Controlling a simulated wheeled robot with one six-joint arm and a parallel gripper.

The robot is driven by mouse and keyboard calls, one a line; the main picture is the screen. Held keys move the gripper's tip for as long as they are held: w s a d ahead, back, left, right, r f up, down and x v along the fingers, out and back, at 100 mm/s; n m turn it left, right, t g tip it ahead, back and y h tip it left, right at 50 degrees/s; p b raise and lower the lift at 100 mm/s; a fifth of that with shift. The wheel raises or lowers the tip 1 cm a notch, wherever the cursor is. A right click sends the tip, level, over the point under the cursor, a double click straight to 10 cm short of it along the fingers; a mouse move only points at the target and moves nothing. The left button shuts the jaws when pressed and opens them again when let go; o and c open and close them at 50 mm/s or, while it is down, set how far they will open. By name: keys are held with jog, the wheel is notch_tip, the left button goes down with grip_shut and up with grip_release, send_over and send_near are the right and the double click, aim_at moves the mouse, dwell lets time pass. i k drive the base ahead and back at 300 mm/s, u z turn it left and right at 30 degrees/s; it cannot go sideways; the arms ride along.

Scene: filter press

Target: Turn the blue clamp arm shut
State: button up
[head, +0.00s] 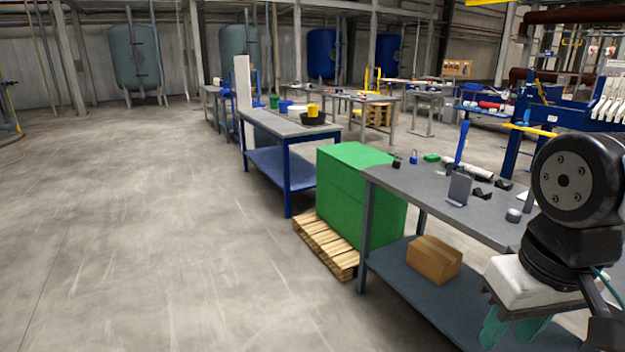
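A blue upright lever (461,144), which looks like the clamp arm, stands on the near grey workbench (400,180) at the right. It points up and leans slightly. Its base and pivot are small and partly hidden among the things around it, so I cannot tell how the clamp is set.
A grey upright plate (459,189), a white cylinder (481,172) and a blue padlock-like piece (413,158) are on the bench. A cardboard box (434,260) sits on its lower shelf. Open floor lies left.

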aim_at(462, 143)
jog(key=u, duration=0.75)
jog(key=i, duration=2.9)
jog(key=z, duration=1.2)
jog(key=i, duration=0.8)
jog(key=z, duration=1.15)
jog(key=i, duration=0.2)
jog(key=z, duration=0.05)
